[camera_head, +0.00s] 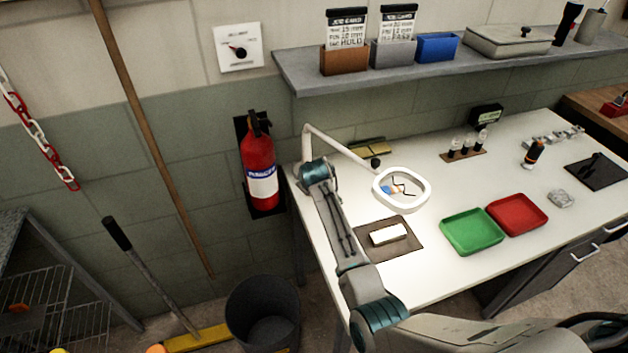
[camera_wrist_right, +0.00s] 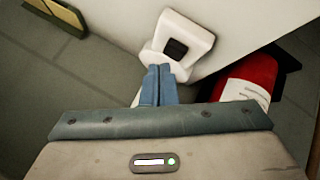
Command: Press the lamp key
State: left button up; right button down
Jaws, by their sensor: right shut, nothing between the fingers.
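The white magnifier lamp (camera_head: 402,188) stands at the table's left edge, its arm reaching right over the worktop. In the right wrist view, the dark square lamp key (camera_wrist_right: 176,48) sits in a white housing (camera_wrist_right: 195,35). My right gripper (camera_wrist_right: 160,70) is shut and empty. Its blue fingertips overlap the housing's near edge in that view, just below and left of the key. I cannot tell whether they touch it. In the head view, my right arm reaches up to the lamp post (camera_head: 306,143) and hides the fingers and key. My left gripper is not in view.
A red fire extinguisher (camera_head: 260,165) hangs on the wall left of the lamp, close beside the gripper in the right wrist view (camera_wrist_right: 245,85). A brown mat (camera_head: 404,246) with a white block, a green tray (camera_head: 472,231) and a red tray (camera_head: 518,214) lie on the table.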

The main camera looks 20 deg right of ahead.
notch_tip(320, 180, up, 6)
jog(key=p, duration=0.5)
jog(key=shift+p, duration=0.4)
